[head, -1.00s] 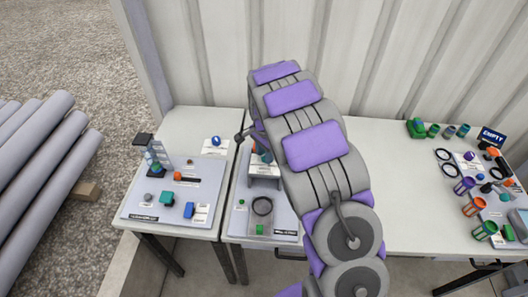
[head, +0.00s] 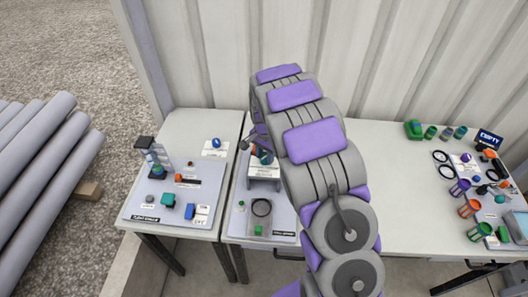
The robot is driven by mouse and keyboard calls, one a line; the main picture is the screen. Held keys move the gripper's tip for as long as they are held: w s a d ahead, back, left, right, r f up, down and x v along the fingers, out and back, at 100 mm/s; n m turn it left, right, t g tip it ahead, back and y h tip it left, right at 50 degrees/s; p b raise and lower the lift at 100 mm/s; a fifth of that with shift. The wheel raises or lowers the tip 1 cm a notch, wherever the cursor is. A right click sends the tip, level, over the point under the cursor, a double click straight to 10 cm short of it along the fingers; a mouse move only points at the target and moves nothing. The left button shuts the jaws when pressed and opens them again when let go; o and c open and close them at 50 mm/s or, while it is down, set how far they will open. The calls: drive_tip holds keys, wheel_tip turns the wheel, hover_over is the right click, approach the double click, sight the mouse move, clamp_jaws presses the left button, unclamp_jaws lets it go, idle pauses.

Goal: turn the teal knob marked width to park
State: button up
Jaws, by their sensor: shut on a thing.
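My gripper (head: 254,143) is at the far end of my arm, over a small white stand (head: 264,171) on the middle table. Its fingers are small and partly hidden behind my arm. A teal knob (head: 266,158) shows just below the gripper, at the top of the stand, beside an orange part. The gripper is shut on it as far as can be seen. The width mark, the park mark and the knob's pointing direction are too small to read.
The left table holds a board (head: 176,193) with teal, blue and orange parts. The right table (head: 385,185) is bare in its middle, with cups and rings at its right. A corrugated wall stands behind.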

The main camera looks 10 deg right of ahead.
sight(265, 156)
drive_tip(key=n+p, duration=0.2)
drive_tip(key=n, duration=0.1)
drive_tip(key=shift+w+r+n, duration=0.15)
drive_tip(key=shift+r+n, duration=0.05)
drive_tip(key=shift+n, duration=0.1)
drive_tip(key=shift+f+n+p, duration=0.1)
drive_tip(key=shift+n+p, duration=1.05)
drive_tip(key=shift+n, duration=0.65)
drive_tip(key=o, duration=0.9)
drive_tip(key=shift+f, duration=0.15)
drive_tip(key=shift+o, duration=0.8)
wheel_tip(265, 156, up, 17)
drive_tip(key=p, duration=0.2)
drive_tip(key=shift+r, duration=0.2)
